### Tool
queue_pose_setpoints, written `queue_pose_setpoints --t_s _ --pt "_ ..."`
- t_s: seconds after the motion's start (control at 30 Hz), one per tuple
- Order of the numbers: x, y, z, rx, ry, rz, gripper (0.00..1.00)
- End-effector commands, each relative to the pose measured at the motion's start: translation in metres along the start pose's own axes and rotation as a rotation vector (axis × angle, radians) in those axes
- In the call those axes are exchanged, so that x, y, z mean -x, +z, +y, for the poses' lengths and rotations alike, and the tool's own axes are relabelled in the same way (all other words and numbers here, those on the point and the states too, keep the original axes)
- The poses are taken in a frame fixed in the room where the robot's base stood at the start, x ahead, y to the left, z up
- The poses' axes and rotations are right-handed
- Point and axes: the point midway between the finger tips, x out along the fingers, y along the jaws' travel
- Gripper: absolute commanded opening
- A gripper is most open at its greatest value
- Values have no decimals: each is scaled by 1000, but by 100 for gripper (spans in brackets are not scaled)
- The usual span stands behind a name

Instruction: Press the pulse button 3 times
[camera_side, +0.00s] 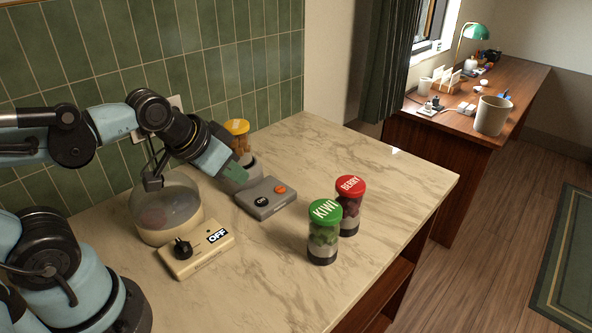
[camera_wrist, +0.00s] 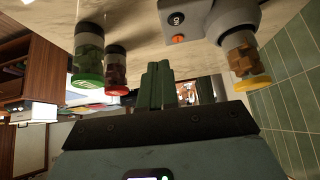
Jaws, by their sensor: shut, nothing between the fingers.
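My gripper (camera_side: 237,170) is shut and empty, above the counter in front of the jar and up-left of the button. Its green fingers (camera_wrist: 158,85) are together, apart from the button.
A cream box (camera_side: 197,251) with a black knob and an "OFF" sign sits in front of a glass bowl (camera_side: 166,212). A green-lidded KIWI jar (camera_side: 323,240) and a red-lidded BERRY jar (camera_side: 349,212) stand right of the grey box.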

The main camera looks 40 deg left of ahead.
Motion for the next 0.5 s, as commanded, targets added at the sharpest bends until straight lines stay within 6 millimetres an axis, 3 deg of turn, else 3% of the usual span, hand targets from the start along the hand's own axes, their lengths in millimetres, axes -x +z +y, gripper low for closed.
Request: queue_pose_setpoints --t_s 0.5 --pt "-52 -76 -25 -467 -78 101 0"
